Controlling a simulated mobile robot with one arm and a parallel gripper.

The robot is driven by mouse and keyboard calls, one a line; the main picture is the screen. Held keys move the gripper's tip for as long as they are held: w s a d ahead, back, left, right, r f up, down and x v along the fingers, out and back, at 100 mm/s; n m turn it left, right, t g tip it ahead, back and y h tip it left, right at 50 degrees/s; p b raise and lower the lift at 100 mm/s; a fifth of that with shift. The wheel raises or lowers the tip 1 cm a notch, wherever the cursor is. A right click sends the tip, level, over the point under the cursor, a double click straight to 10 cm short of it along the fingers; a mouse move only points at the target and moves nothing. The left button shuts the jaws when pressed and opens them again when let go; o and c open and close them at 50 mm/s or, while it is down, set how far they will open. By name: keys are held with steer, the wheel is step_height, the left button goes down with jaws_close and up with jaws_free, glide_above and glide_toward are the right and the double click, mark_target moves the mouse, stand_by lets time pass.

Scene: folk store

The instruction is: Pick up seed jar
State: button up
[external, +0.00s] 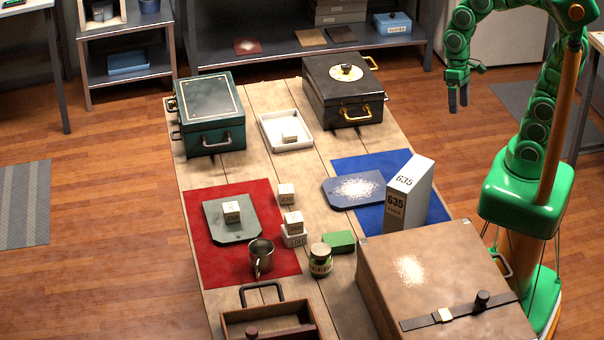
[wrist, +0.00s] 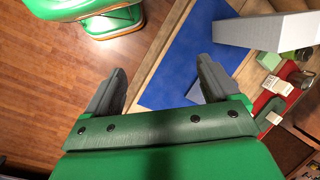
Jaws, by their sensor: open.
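The seed jar appears to be the small glass jar (external: 320,262) with a pale lid and a green label, standing upright on the wooden table. It is between a metal mug (external: 260,257) and a green block (external: 339,242). My gripper (external: 458,100) hangs high at the upper right, off the table's right side and far from the jar. In the wrist view its two fingers (wrist: 160,85) are spread with nothing between them. In that view small items crowd the right edge, and I cannot tell the jar among them for sure.
A big brown case (external: 430,270) stands right of the jar. A tall white box (external: 409,193) stands on the blue mat (external: 375,225) behind it. White cubes (external: 293,222) lie behind the jar, and an open wooden box (external: 268,322) is at the front.

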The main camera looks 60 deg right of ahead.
steer(key=w+a+m+g+y, duration=0.1)
steer(key=w+a, duration=0.2)
steer(key=a, duration=0.4)
steer(key=w+a+g+y, duration=0.1)
steer(key=w+a+y, duration=0.15)
steer(key=a, duration=0.45)
steer(key=m+g+y, duration=0.1)
steer(key=m+y, duration=0.4)
steer(key=m, duration=0.2)
glide_above(321, 249)
steer(key=s+d, duration=0.1)
steer(key=d, duration=1.5)
step_height(321, 249, down, 8)
steer(key=w+a+f+m, duration=0.1)
steer(key=a+f, duration=0.2)
steer(key=a+f+m, duration=0.2)
steer(key=a+f, duration=0.2)
steer(key=w+a+f+m+y, duration=0.1)
steer(key=a+f+m, duration=0.1)
steer(key=a+f, duration=0.2)
steer(key=shift+w+a+t, duration=0.1)
steer(key=shift+w+t, duration=0.2)
steer(key=shift+x, duration=3.75)
steer(key=shift+w+f, duration=0.15)
steer(key=c, duration=1.2)
